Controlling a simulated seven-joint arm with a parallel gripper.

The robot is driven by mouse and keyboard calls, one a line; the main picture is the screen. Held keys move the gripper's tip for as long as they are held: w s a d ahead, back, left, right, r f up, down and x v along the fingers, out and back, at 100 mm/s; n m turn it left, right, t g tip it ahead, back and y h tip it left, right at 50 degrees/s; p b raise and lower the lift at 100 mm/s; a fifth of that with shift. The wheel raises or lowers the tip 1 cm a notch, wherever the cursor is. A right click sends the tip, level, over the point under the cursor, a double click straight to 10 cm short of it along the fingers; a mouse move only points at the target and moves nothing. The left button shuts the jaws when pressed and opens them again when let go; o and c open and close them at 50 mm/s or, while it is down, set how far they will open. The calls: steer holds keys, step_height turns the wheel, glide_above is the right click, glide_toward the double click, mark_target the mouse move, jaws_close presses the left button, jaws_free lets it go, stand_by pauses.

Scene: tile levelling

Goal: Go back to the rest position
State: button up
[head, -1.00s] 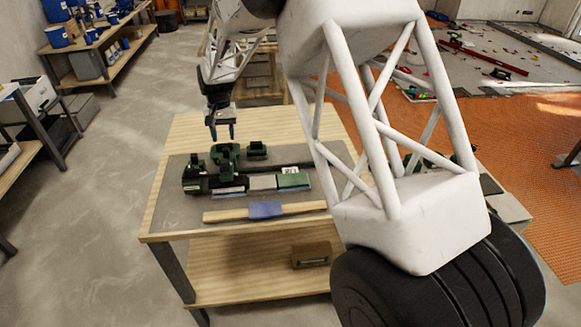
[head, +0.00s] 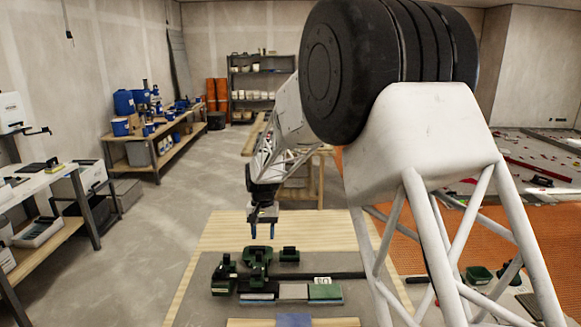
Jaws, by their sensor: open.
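My gripper (head: 262,233) hangs above the far part of the wooden workbench (head: 225,231), pointing down. My white lattice arm covers the right side of the view and hides part of the bench.
A row of small blocks, one of them green (head: 324,292), lies on the mat. A blue piece (head: 293,320) is at the bottom edge. Orange matting (head: 400,240) covers the floor at right.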

steer(key=s+d+r+t, duration=0.1)
steer(key=s+d+r, duration=0.65)
steer(key=s, duration=0.35)
steer(key=s+d+r+t, duration=0.1)
steer(key=s+d+r, duration=0.6)
steer(key=s+d, duration=0.25)
steer(key=s+d+t, duration=0.1)
steer(key=s+d, duration=0.3)
steer(key=s, duration=0.9)
steer(key=s+d+t, duration=0.1)
steer(key=s+d, duration=0.4)
steer(key=s, duration=0.8)
steer(key=shift+f+t, duration=0.3)
steer(key=shift+f, duration=0.15)
